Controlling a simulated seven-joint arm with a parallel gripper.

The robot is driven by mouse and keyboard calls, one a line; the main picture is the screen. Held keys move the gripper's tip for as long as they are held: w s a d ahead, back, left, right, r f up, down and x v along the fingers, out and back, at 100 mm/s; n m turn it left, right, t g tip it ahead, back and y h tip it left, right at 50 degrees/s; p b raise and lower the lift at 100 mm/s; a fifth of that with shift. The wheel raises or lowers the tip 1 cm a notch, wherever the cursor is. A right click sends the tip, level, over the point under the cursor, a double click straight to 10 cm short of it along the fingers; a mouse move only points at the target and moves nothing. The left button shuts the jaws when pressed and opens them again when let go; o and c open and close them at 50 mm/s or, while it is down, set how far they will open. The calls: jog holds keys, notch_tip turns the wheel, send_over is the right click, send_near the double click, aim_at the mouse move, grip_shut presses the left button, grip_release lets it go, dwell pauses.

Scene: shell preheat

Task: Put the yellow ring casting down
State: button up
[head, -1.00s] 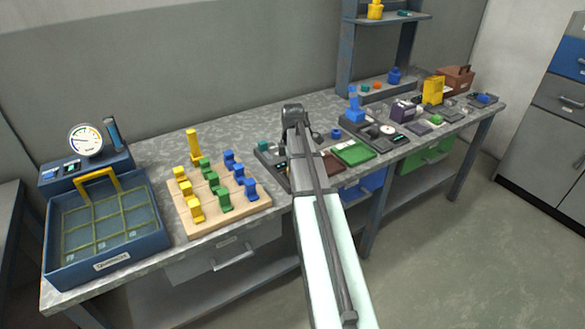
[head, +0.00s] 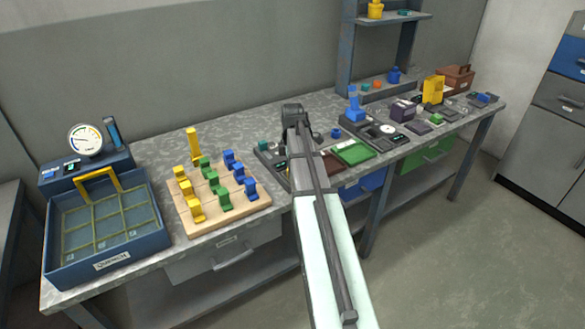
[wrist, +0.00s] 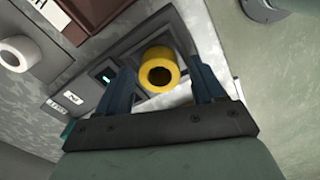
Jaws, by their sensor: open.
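The yellow ring casting (wrist: 159,82) shows in the wrist view with its round dark hole facing the camera. It is at a grey square plate on a dark unit with a small lit display (wrist: 106,75). My gripper (wrist: 160,66) is open, with one blue-grey finger on either side of the ring and visible gaps between. Whether the ring rests fully on the plate is hard to tell.
A dark red block and a white cylinder (wrist: 14,53) lie near the unit in the wrist view. On the bench, a wooden board (head: 232,211) with coloured pieces and a blue quench bin (head: 110,262) stand left. A green plate (head: 354,152) lies right of my arm.

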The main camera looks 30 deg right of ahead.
notch_tip(320, 180, up, 12)
dwell(0.6)
dwell(2.0)
